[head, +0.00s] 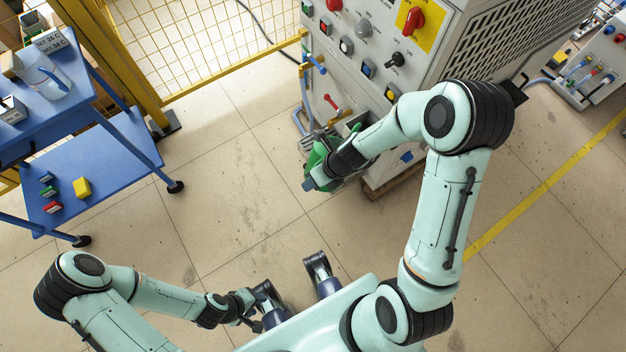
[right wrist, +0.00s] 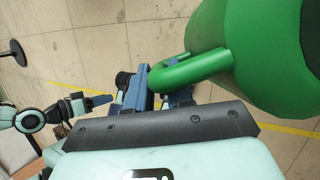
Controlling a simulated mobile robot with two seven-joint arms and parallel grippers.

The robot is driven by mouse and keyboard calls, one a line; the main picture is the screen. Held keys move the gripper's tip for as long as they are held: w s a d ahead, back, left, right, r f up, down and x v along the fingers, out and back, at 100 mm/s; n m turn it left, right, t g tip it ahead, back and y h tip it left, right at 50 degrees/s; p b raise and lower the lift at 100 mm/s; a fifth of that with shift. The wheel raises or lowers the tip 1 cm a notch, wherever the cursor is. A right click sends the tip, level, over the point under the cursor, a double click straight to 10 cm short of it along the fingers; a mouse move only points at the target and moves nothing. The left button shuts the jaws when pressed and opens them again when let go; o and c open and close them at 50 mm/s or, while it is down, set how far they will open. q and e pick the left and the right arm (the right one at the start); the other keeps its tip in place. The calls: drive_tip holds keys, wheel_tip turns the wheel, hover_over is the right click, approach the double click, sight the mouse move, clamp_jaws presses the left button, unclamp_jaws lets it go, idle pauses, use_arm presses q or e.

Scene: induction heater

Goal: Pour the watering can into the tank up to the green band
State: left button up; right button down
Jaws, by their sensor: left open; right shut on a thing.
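The green watering can (head: 317,154) is held in front of the heater cabinet, partly hidden behind my right gripper (head: 318,180). In the right wrist view the can's round green body (right wrist: 235,60) fills the upper right, and its curved handle (right wrist: 190,69) runs between the fingers of my right gripper (right wrist: 160,98), which is shut on it. The can's spout and any water are not clear to see. The tank and its green band cannot be made out; the can and my right arm cover part of the cabinet's low front. My left gripper (head: 253,312) is open and empty, low near my base.
The heater cabinet (head: 385,45) carries knobs, buttons and small red and blue valve handles. A blue cart (head: 105,150) with a clear jug (head: 45,75) stands at the left. A yellow mesh fence (head: 200,45) closes the back. Tiled floor between cart and cabinet is clear.

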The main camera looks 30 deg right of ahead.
drive_tip(key=shift+w+d+r+y+p, duration=0.1)
drive_tip(key=shift+d+r+y+p, duration=0.05)
drive_tip(key=shift+r+p, duration=0.3)
drive_tip(key=shift+w+d+r+y+p, duration=0.15)
drive_tip(key=shift+r+p, duration=0.2)
drive_tip(key=shift+r, duration=0.2)
idle(1.3)
drive_tip(key=shift+w+d+r+g+y+p, duration=0.15)
drive_tip(key=shift+d+r+y+p, duration=0.1)
drive_tip(key=shift+r+p, duration=0.35)
drive_tip(key=shift+d+r+g+y+p, duration=0.15)
drive_tip(key=shift+r+y+p, duration=0.1)
drive_tip(key=shift+r, duration=0.55)
idle(2.3)
drive_tip(key=shift+d+r+m+y+p, duration=0.25)
drive_tip(key=shift+r+p, duration=0.2)
drive_tip(key=shift+p, duration=0.3)
idle(1.2)
